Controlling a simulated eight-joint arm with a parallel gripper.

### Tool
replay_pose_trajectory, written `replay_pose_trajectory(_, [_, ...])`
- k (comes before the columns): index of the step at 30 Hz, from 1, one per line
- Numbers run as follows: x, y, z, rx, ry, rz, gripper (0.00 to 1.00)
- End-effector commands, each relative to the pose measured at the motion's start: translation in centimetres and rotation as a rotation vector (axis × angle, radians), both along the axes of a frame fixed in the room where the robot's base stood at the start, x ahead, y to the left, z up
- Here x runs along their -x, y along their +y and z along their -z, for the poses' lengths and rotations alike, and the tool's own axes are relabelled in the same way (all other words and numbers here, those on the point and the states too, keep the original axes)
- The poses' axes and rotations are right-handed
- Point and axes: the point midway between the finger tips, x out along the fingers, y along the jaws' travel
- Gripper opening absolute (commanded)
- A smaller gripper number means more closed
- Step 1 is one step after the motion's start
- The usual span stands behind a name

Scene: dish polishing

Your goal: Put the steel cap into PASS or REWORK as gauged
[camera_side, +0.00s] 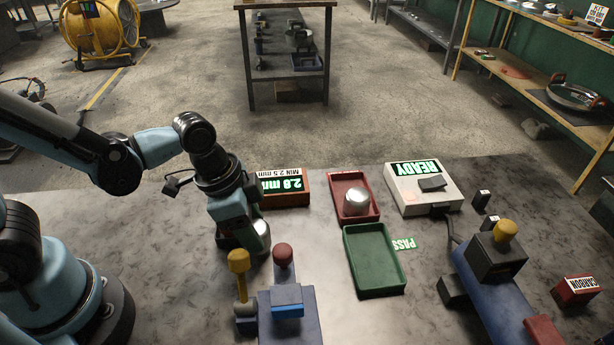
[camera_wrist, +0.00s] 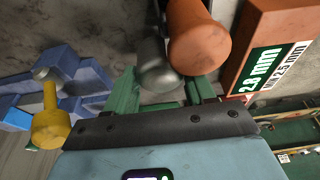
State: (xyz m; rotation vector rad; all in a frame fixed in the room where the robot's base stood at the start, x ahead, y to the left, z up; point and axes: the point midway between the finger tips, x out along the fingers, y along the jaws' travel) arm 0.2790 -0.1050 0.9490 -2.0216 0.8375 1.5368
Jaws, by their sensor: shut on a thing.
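My gripper (camera_side: 245,243) is low over the bench, left of the trays and behind the yellow-handled fixture. In the wrist view its green fingers (camera_wrist: 163,92) are shut on a shiny rounded steel cap (camera_wrist: 160,76). An orange cylinder (camera_wrist: 198,42) is right beside the cap; whether they touch I cannot tell. The orange gauge box (camera_side: 284,188) reads 2.8 mm, with MIN 2.5 mm on its label; the wrist view shows the same reading (camera_wrist: 258,72). The green tray (camera_side: 375,288), beside a PASS label (camera_side: 403,244), is empty. The red tray (camera_side: 342,180) holds another steel cap (camera_side: 356,203).
A white box (camera_side: 425,190) with a READY display stands right of the red tray. A blue fixture with yellow (camera_side: 238,262) and red (camera_side: 283,255) knobs is in front of my gripper. A blue machine (camera_side: 485,290) and a CARBON block (camera_side: 575,290) are at right.

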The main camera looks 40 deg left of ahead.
Motion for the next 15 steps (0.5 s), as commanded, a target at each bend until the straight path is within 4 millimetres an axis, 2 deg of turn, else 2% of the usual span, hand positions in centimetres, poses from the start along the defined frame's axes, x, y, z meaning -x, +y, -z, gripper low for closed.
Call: replay_pose_trajectory(15, [0.0, 0.0, -5.1, 0.000, 0.000, 0.000, 0.11])
